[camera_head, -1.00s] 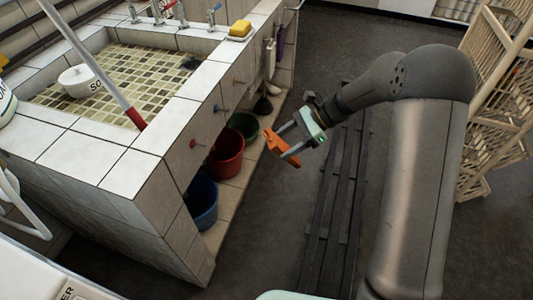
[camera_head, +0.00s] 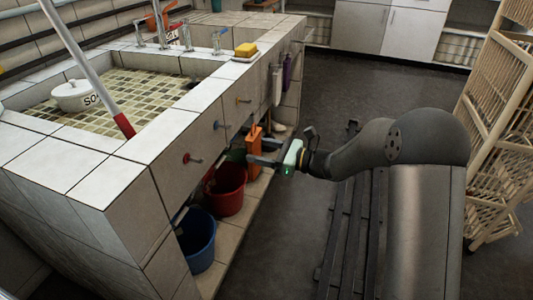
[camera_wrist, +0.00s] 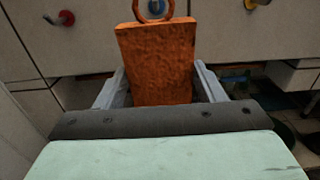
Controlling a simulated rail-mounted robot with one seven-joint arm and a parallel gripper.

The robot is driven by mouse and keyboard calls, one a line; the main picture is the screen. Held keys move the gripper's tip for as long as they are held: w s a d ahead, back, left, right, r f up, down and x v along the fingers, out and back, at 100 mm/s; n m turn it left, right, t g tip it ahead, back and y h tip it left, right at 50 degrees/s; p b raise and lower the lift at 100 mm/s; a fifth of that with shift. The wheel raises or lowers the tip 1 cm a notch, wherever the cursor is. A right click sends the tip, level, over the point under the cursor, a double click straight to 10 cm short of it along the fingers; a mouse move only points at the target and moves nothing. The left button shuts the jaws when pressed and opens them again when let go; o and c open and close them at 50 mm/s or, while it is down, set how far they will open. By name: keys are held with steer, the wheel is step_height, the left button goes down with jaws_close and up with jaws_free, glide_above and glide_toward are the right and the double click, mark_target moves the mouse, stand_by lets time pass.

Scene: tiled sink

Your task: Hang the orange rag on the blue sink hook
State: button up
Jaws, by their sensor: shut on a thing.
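The orange rag (camera_head: 254,152) is upright between the fingers of my gripper (camera_head: 263,153), in front of the sink's tiled side. In the wrist view the rag (camera_wrist: 158,60) has a ring loop (camera_wrist: 153,14) at its top, and my gripper (camera_wrist: 155,92) is shut on its lower part. The blue hook (camera_head: 217,125) sticks out of the sink front, left of and above the rag in the head view. In the wrist view the blue hook (camera_wrist: 155,4) shows through or just behind the loop; I cannot tell whether they touch.
A red hook (camera_head: 189,158) and a yellow hook (camera_head: 241,100) flank the blue one. Red (camera_head: 226,190) and blue (camera_head: 197,240) buckets stand under the sink. A purple cloth (camera_head: 287,70) hangs farther along. A wooden rack (camera_head: 495,150) stands at the right.

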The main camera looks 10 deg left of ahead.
steer(key=a, duration=0.2)
steer(key=a+f+b, duration=0.1)
steer(key=a, duration=0.2)
steer(key=w+a+f, duration=0.1)
steer(key=a, duration=0.1)
steer(key=shift+a+b, duration=0.4)
stand_by(0.5)
stand_by(0.6)
steer(key=o, duration=1.1)
steer(key=shift+c, duration=0.2)
